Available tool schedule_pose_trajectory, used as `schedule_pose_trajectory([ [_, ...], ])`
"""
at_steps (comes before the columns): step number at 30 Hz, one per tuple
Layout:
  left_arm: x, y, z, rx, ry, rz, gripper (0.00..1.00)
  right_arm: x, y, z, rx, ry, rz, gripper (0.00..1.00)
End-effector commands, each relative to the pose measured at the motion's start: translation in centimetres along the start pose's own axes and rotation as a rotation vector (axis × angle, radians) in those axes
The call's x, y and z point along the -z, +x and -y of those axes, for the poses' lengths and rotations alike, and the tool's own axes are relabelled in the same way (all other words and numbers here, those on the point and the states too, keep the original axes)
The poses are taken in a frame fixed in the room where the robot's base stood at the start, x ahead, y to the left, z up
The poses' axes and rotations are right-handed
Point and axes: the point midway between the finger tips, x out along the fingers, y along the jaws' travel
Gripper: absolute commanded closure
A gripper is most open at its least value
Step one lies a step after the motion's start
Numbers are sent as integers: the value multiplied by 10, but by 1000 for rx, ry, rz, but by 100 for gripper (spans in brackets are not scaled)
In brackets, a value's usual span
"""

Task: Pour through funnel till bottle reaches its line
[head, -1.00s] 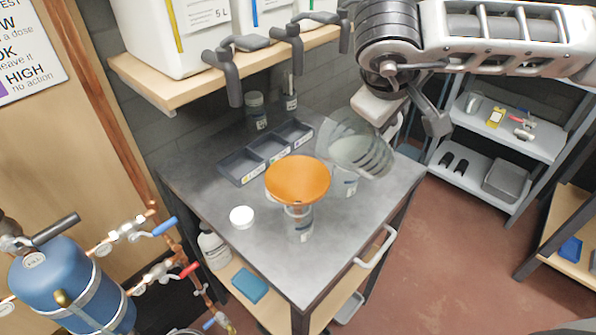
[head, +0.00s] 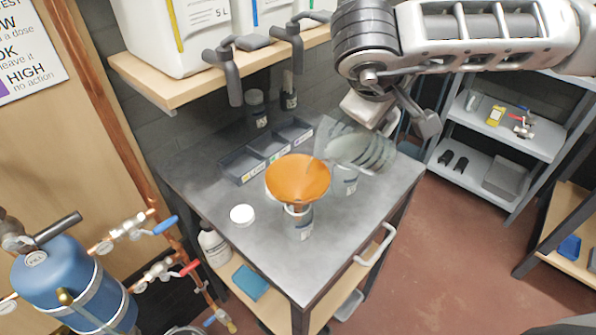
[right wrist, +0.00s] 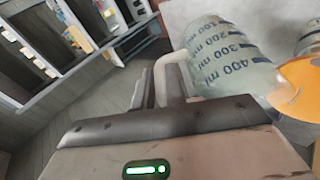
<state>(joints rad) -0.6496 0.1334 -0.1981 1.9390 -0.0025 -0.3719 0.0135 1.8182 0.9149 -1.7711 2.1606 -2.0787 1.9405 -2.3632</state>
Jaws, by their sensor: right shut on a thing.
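The clear measuring jug (head: 352,148) is tilted to the left, its lip over the right rim of the orange funnel (head: 292,178). My right gripper (head: 388,125) is shut on the jug's handle. In the right wrist view, the fingers (right wrist: 155,88) grip the handle beside the jug (right wrist: 232,58), which has blue millilitre marks; part of the funnel (right wrist: 302,88) shows at the right. The funnel sits in the bottle (head: 299,223), upright on the cart top. The bottle's line and liquid level are too small to tell. My left gripper is out of view.
A white cap (head: 242,215) lies left of the bottle. A labelled jar (head: 345,182) stands behind the funnel, below the jug. A dark compartment tray (head: 266,150) and two small containers are at the back. The cart top (head: 260,255) is clear in front.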

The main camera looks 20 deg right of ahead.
Motion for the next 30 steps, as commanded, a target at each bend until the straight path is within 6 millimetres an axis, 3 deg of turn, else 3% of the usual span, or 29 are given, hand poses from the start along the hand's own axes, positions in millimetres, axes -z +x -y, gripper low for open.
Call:
schedule_pose_trajectory([
  [30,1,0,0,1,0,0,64,3,-4,2,-63,-23,11,100],
])
